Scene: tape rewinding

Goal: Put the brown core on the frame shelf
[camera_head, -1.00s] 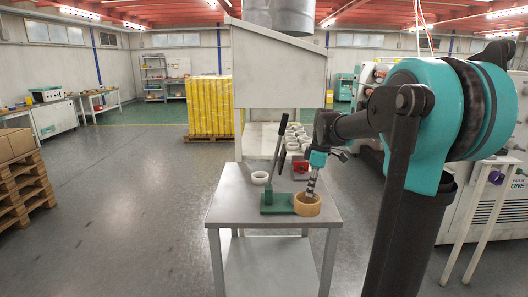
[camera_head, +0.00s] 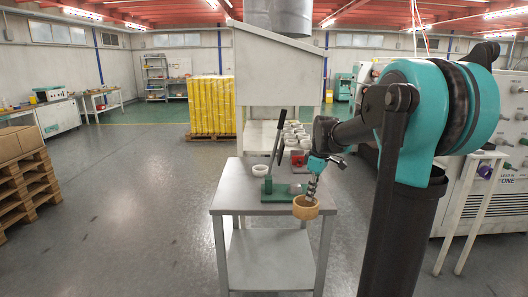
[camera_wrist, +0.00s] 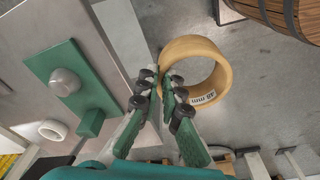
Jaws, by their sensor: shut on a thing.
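The brown core (camera_head: 306,208) is a short, wide ring at the front right edge of the metal table (camera_head: 235,200). It also shows in the wrist view (camera_wrist: 221,62), with a printed label on its wall. My gripper (camera_head: 312,192) is shut on the wall of the core, one finger on each side (camera_wrist: 162,88). In the wrist view, grey floor shows through the core and it is clear of the tabletop. Which surface is the frame shelf I cannot tell; a low bare shelf (camera_head: 265,260) is under the tabletop.
On the table are a green fixture (camera_head: 266,188) with a black lever (camera_head: 278,140), a white ring (camera_head: 260,170) and a red part (camera_head: 297,157). Several white rings (camera_head: 294,130) stand behind, below a grey hood (camera_head: 278,70). In the wrist view, a wooden barrel (camera_wrist: 285,12) is at top right.

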